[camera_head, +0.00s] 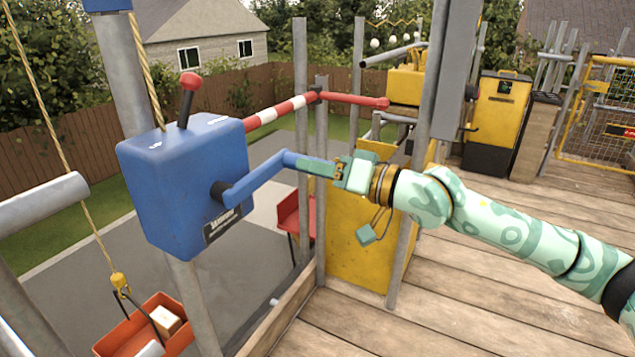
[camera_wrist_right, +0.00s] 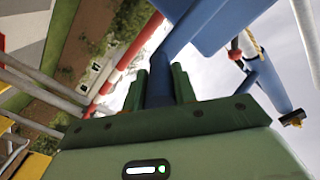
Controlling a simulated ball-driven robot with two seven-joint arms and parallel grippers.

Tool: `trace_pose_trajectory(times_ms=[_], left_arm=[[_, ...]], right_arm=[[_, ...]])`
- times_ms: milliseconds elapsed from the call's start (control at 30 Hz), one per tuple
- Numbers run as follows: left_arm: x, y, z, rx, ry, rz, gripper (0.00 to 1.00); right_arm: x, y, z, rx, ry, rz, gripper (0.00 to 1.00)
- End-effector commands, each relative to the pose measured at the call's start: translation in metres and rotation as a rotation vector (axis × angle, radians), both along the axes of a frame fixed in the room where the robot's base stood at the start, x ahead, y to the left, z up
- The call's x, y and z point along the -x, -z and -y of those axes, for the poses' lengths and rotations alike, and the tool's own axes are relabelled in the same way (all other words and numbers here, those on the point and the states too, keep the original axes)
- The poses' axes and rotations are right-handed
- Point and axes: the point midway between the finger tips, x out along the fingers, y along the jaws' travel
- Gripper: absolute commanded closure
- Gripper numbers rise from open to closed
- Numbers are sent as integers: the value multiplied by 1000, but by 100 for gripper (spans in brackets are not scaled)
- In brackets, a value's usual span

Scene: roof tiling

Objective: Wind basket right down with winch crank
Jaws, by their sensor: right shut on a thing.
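The blue winch box (camera_head: 187,185) is fixed to a grey upright pole at the left in the head view, with a red-knobbed lever (camera_head: 190,82) on top. Its blue winch crank (camera_head: 262,177) sticks out to the right. My right gripper (camera_head: 318,167) is shut on the end of the crank. In the right wrist view the crank handle (camera_wrist_right: 159,85) runs between the two green fingers. The orange basket (camera_head: 120,340) hangs from a rope and yellow hook at the lower left, below the winch. It holds a pale block and another light item, and its lower part is cut off. My left gripper is not in view.
A red-and-white barrier bar (camera_head: 280,111) runs behind the crank. Grey scaffold poles (camera_head: 300,75) and a yellow panel (camera_head: 355,245) stand near my right arm. The wooden deck (camera_head: 460,290) is clear in front. A yellow-black machine (camera_head: 497,110) stands at the back right.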

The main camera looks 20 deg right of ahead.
Motion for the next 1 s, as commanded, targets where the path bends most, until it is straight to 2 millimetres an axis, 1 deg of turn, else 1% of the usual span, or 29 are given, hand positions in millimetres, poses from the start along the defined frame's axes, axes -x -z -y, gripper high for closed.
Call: trace_pose_trajectory(times_ms=[33,167,300,467,900,933,1000], left_arm=[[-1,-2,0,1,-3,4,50],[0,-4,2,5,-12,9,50],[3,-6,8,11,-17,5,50],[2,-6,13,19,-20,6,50],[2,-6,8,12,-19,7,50],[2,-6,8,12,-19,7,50],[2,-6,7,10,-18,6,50]], right_arm=[[-2,-12,4,-1,10,12,100],[-1,-21,3,-3,10,12,100],[0,-27,2,-4,9,13,100],[0,-30,1,-5,9,13,100],[1,-31,0,-6,7,12,100],[1,-31,0,-6,7,12,67],[1,-30,0,-6,6,10,51]])
